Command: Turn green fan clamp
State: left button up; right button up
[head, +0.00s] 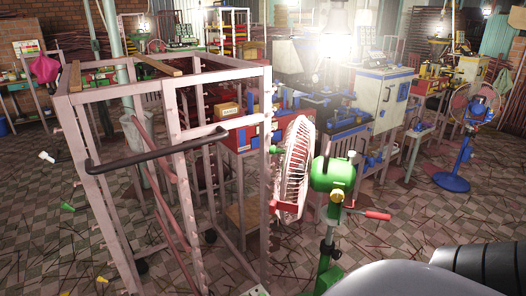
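A green fan (331,174) stands right of the middle, its white cage (296,168) turned to the left and seen nearly edge-on. Below its motor is a yellow knob (337,195), and a lever with a red grip (377,215) sticks out to the right from the top of the pole. I cannot tell for sure which of these parts is the clamp. The green lower pole (328,268) runs out of view at the bottom. Neither of my grippers shows; part of my arm fills the bottom right corner, near the fan.
A tall pinkish metal rack (183,127) with a dark handlebar (150,149) stands left of the fan. Blue and white machines stand behind it. A blue fan (466,140) stands at the right. Thin sticks litter the tiled floor (400,228), which has free room between the fans.

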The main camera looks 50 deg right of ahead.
aim_at(336, 254)
jog(key=z, duration=2.1)
